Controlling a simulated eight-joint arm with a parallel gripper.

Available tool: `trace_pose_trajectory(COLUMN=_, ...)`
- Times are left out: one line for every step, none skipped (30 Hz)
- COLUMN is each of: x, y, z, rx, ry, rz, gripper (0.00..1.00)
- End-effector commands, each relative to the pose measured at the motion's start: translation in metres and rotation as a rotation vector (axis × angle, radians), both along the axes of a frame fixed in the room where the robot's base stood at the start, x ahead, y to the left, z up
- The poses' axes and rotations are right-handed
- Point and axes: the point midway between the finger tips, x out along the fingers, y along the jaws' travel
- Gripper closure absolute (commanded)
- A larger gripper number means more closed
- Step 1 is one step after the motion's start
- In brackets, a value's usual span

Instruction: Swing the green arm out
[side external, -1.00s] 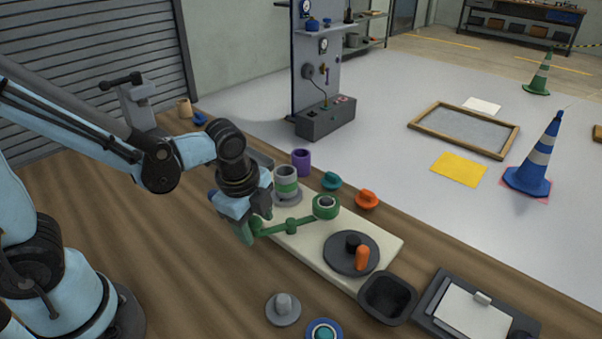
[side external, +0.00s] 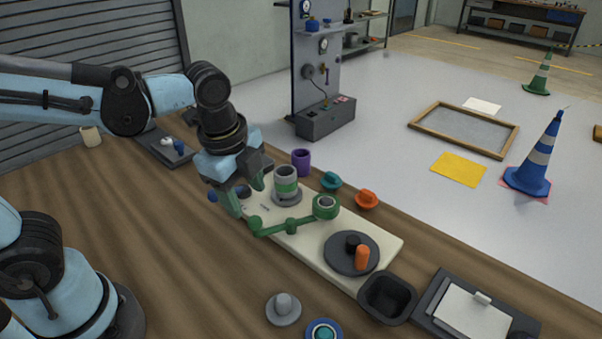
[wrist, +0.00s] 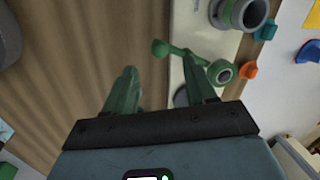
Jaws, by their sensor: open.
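The green arm (side external: 274,228) is a jointed bar on a cream board (side external: 315,261). It runs from a green ring-shaped hub (side external: 326,207) to a round knob (side external: 255,223) at its left end. In the wrist view the knob (wrist: 159,48) stands out past the board's edge, over the wooden table. My gripper (side external: 246,197) is open and empty, above and a little left of the knob. In the wrist view its green fingers (wrist: 158,66) are spread, with the knob between and beyond their tips. The right finger partly hides the arm.
A grey post with a green band (side external: 286,185) stands on the board behind the arm. A dark disc with an orange handle (side external: 340,260) lies right of it. A purple cup (side external: 301,162) and a black bin (side external: 387,297) are nearby.

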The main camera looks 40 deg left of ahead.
Motion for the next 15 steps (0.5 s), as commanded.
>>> trace_pose_trajectory(x=-0.002, y=0.000, z=0.006, rx=0.000, ry=0.000, rz=0.000, gripper=0.44)
trace_pose_trajectory(x=-0.003, y=0.000, z=0.010, rx=0.000, ry=0.000, rz=0.000, gripper=0.44)
trace_pose_trajectory(x=-0.003, y=0.000, z=0.014, rx=0.000, ry=0.000, rz=0.000, gripper=0.44)
trace_pose_trajectory(x=-0.004, y=0.000, z=0.017, rx=0.000, ry=0.000, rz=0.000, gripper=0.44)
trace_pose_trajectory(x=-0.004, y=-0.001, z=0.020, rx=0.000, ry=0.000, rz=0.000, gripper=0.44)
trace_pose_trajectory(x=-0.005, y=-0.001, z=0.023, rx=0.000, ry=0.000, rz=0.000, gripper=0.44)
trace_pose_trajectory(x=-0.005, y=-0.001, z=0.025, rx=0.001, ry=0.000, rz=0.000, gripper=0.44)
trace_pose_trajectory(x=-0.005, y=-0.001, z=0.027, rx=0.001, ry=0.000, rz=0.000, gripper=0.44)
trace_pose_trajectory(x=-0.006, y=-0.001, z=0.029, rx=0.001, ry=0.000, rz=0.000, gripper=0.44)
trace_pose_trajectory(x=-0.006, y=-0.001, z=0.030, rx=0.001, ry=0.000, rz=0.000, gripper=0.44)
trace_pose_trajectory(x=-0.007, y=-0.001, z=0.031, rx=0.001, ry=0.000, rz=0.000, gripper=0.44)
trace_pose_trajectory(x=-0.007, y=-0.001, z=0.032, rx=0.001, ry=0.000, rz=0.000, gripper=0.44)
trace_pose_trajectory(x=-0.007, y=-0.001, z=0.033, rx=0.001, ry=0.000, rz=0.000, gripper=0.44)
trace_pose_trajectory(x=-0.007, y=-0.001, z=0.033, rx=0.001, ry=0.000, rz=0.000, gripper=0.44)
trace_pose_trajectory(x=-0.007, y=-0.001, z=0.034, rx=0.001, ry=0.000, rz=0.000, gripper=0.44)
